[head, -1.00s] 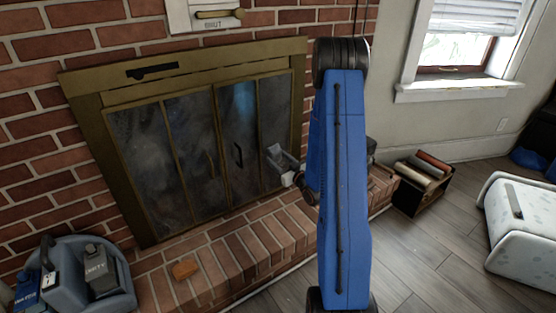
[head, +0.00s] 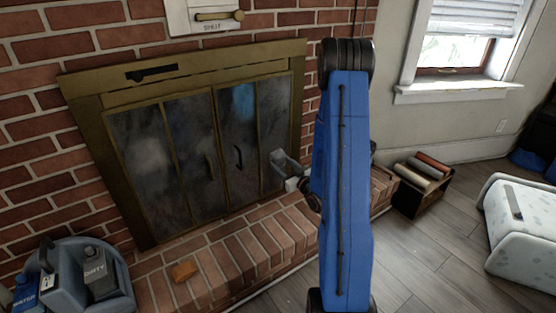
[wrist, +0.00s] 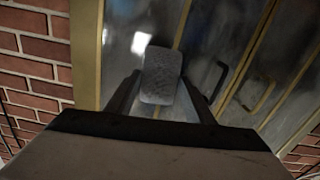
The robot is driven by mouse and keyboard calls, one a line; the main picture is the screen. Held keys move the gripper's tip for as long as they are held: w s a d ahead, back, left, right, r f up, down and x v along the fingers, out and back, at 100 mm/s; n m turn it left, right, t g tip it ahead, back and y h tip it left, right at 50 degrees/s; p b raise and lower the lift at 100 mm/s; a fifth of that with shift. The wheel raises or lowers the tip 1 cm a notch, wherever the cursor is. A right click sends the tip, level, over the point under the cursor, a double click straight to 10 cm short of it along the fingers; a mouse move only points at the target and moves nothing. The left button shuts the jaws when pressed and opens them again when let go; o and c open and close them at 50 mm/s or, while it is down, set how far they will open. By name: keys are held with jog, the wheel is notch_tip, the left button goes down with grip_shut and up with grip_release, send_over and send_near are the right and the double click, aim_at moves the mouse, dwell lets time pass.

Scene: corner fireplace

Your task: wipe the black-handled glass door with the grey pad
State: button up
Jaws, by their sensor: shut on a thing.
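The fireplace has several glass panels in a brass frame. The black-handled glass door (head: 238,115) is on the right half, with its black handle (head: 238,157) near its left edge; the handle also shows in the wrist view (wrist: 216,80). A bluish bright patch shows high on this door. My gripper (head: 290,172) is shut on the grey pad (wrist: 162,75), which sticks out past the fingers in front of the rightmost panel. The pad also shows in the head view (head: 279,158). I cannot tell whether it touches the glass.
A brass handle (wrist: 262,97) is on the neighbouring door. A crate (head: 425,198) stands right of the hearth.

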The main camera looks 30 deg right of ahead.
jog(key=w+d+f, duration=0.1)
jog(key=d+f, duration=0.3)
jog(key=f, duration=0.8)
jog(key=w, duration=0.6)
jog(key=shift+a+r, duration=0.15)
jog(key=shift+r, duration=0.05)
jog(key=shift+w, duration=1.15)
dwell(0.6)
jog(key=d, duration=0.4)
dwell(0.5)
jog(key=shift+a, duration=0.1)
jog(key=shift+w+a+r, duration=0.1)
jog(key=shift+w+a, duration=0.05)
jog(key=shift+a, duration=0.85)
jog(key=shift+w+a, duration=0.1)
jog(key=shift+a, duration=0.85)
jog(key=shift+c, duration=0.9)
